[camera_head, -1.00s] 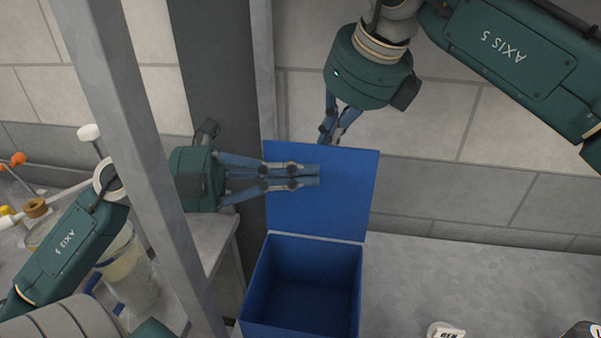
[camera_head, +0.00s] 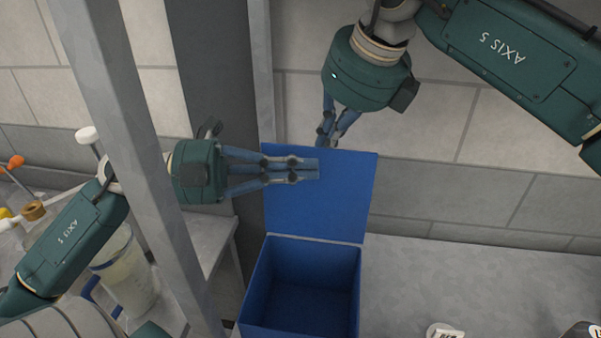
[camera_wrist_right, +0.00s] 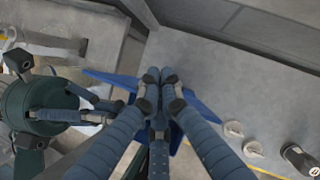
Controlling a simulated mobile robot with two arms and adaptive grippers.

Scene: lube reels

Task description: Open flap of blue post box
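The blue post box (camera_head: 300,300) stands on the grey surface with its top open. Its blue flap (camera_head: 335,200) stands upright at the back of the box. My left gripper (camera_head: 316,168) is in front of the flap with its fingers together and nothing between them. It also shows at the left of the right wrist view (camera_wrist_right: 105,112). My right gripper (camera_head: 323,140) is above the flap's upper edge, its fingers together. In the right wrist view my right gripper (camera_wrist_right: 160,80) covers much of the flap, and blue parts (camera_wrist_right: 205,105) show beside its fingers.
A grey metal post (camera_head: 150,170) stands between my left arm's links and the box. A clear container (camera_head: 130,270) is on the bench at left. Small white-topped items (camera_head: 440,331) lie right of the box. The surface right of the box is mostly clear.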

